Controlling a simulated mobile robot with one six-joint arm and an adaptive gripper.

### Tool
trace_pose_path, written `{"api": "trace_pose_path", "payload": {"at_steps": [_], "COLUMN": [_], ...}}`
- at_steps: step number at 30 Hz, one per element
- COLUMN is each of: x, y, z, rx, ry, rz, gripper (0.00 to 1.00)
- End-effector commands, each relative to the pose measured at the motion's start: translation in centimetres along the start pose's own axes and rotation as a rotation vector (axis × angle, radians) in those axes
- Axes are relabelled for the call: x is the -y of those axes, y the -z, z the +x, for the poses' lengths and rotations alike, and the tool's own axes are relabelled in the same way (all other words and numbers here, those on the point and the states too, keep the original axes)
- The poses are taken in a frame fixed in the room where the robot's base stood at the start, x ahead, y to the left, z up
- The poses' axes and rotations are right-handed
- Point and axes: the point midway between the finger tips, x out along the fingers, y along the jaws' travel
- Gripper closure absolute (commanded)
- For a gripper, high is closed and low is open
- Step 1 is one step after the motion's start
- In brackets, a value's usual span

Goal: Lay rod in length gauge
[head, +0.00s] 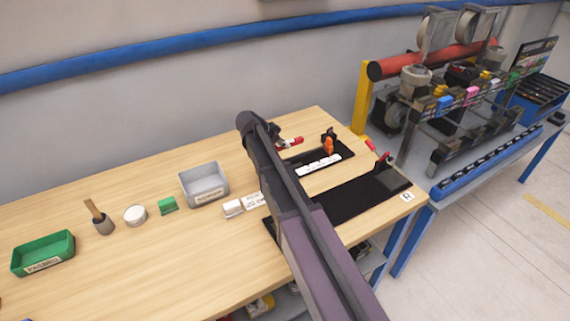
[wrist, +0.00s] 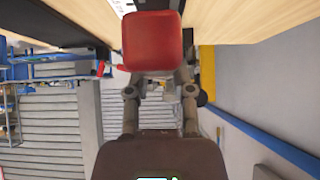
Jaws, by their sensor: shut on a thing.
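My gripper (wrist: 157,80) shows in the wrist view with its two fingers closed on a red thing (wrist: 152,42) with rounded corners. I cannot tell whether this is the rod's end or another red part. In the head view my arm hides the gripper. A black plate with a white marked strip (head: 318,165) and an orange part (head: 328,145) sits at the back right of the table, likely the length gauge. A red-handled part (head: 290,143) shows beside my arm at its left end. No separate rod is clear.
A black mat (head: 355,205) with a red-handled clamp (head: 383,158) lies nearer the front. A grey bin (head: 205,184), green block (head: 167,205), white round tin (head: 135,214) and green tray (head: 43,253) stand left on the wooden table. A loaded bench (head: 470,160) adjoins on the right.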

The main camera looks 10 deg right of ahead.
Motion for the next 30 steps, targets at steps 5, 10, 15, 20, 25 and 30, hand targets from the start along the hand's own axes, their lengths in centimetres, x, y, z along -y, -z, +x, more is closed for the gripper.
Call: {"api": "trace_pose_path", "payload": {"at_steps": [5,10,15,20,25,30], "x": [0.0,0.0,0.0,-0.1,-0.1,-0.1], "y": [-1.6,-2.5,-2.9,-2.8,-2.8,-3.0], "z": [1.7,2.6,3.0,3.0,3.0,3.3], "rx": [0.0,0.0,0.0,0.0,0.0,0.0], "ry": [0.0,-0.001,-0.001,-0.001,-0.002,-0.002], "rz": [0.0,0.001,0.001,0.001,0.002,0.002], "gripper": [1.0,1.0,1.0,1.0,1.0,1.0]}}
